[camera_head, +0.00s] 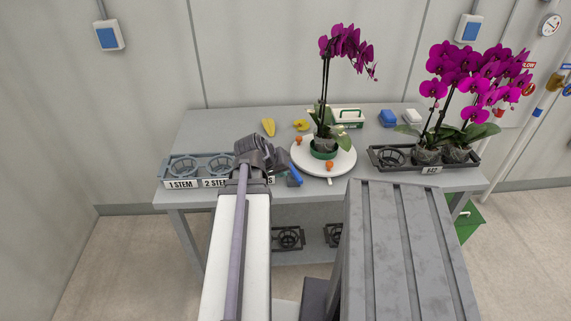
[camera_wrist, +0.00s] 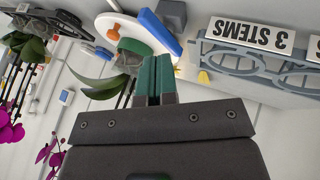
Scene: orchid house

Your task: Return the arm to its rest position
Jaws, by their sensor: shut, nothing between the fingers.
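My arm reaches forward over the grey bench (camera_head: 375,150) in the head view, and its dark end partly covers the label tray on the left. My gripper (camera_head: 292,181) is over the front part of the bench, left of the white round turntable (camera_head: 346,160). In the wrist view my gripper (camera_wrist: 160,62) shows its green-faced fingers closed together with nothing between them. A blue object (camera_wrist: 160,32) lies beyond the fingertips there; it also shows beside the gripper in the head view (camera_head: 296,174).
A purple orchid (camera_head: 345,46) in a green pot stands on the turntable. Potted orchids (camera_head: 455,85) stand in a black tray at right. At left is a grey stem-label rack (camera_head: 183,168). Yellow objects (camera_head: 268,127) and blue and white blocks (camera_head: 388,118) lie at the back.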

